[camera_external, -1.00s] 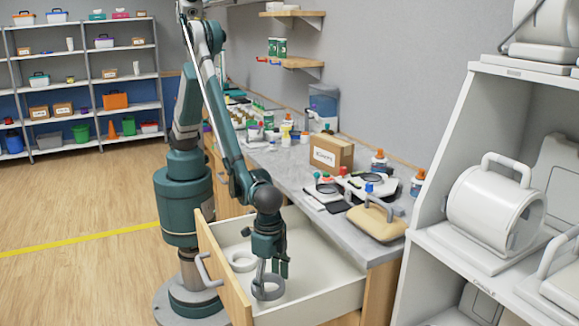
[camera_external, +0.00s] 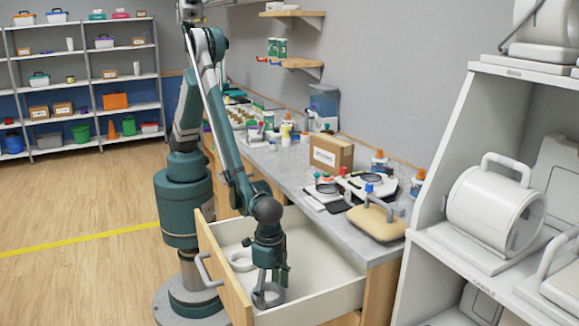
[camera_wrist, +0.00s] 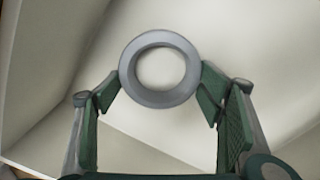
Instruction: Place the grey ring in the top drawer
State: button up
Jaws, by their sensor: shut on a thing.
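The grey ring (camera_external: 268,301) is low inside the open wooden drawer (camera_external: 221,268), near its front right corner. It also shows in the wrist view (camera_wrist: 160,97), between my fingertips. My gripper (camera_external: 269,288) points down into the drawer and is shut on the grey ring (camera_wrist: 127,80), one finger on each side. I cannot tell whether the ring touches the drawer floor. The drawer has pale inner walls and a grey handle on its front.
The grey worktop (camera_external: 300,175) above holds a cardboard box (camera_external: 331,154), scales and bottles. A white shelf (camera_external: 455,245) with white appliances stands at right. Free drawer floor lies right of my gripper.

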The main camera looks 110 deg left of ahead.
jog(key=shift+f, duration=0.15)
jog(key=o, duration=1)
jog(key=shift+r, duration=0.25)
notch_tip(320, 180, up, 12)
jog(key=shift+f+p, duration=0.1)
jog(key=shift+p, duration=1.1)
jog(key=shift+a, duration=0.1)
